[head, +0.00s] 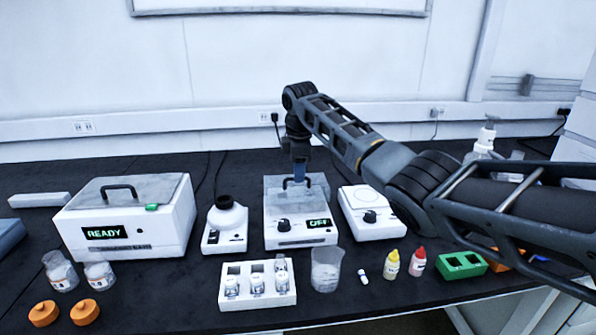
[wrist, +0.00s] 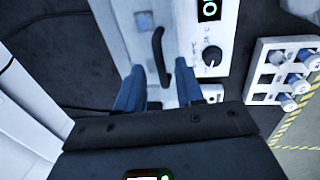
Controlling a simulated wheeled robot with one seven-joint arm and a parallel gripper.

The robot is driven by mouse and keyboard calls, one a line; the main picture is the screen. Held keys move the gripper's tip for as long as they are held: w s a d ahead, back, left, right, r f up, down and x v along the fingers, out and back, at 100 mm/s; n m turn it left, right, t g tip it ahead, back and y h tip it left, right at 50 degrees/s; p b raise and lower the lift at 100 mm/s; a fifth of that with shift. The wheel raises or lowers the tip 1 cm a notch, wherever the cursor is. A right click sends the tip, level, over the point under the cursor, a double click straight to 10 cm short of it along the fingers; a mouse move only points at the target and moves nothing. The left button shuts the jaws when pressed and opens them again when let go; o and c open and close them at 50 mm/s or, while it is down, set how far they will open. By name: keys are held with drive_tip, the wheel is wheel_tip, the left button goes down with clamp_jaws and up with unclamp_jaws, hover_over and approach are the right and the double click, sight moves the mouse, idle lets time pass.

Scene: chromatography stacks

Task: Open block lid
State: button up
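The heating block (head: 303,235) is a white box at the middle of the bench, with a knob and a display reading OFF. It also shows in the wrist view (wrist: 223,40). Its clear lid (head: 317,203) lies shut on top and has a dark curved handle (head: 285,183). In the wrist view the handle (wrist: 157,48) lies ahead of and between the two blue fingers of my gripper (wrist: 159,80). My gripper (head: 298,172) points down over the lid, open. Whether the fingers touch the handle cannot be told.
A larger white unit reading READY (head: 125,220) stands left, with a small white device (head: 225,227) between. A white device with a knob (head: 370,213) stands close on the right. In front are a vial rack (head: 257,297), a beaker (head: 326,270) and dropper bottles (head: 391,264).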

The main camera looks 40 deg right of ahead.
drive_tip(key=shift+f, duration=0.45)
drive_tip(key=shift+c, duration=0.3)
clamp_jaws()
idle(0.9)
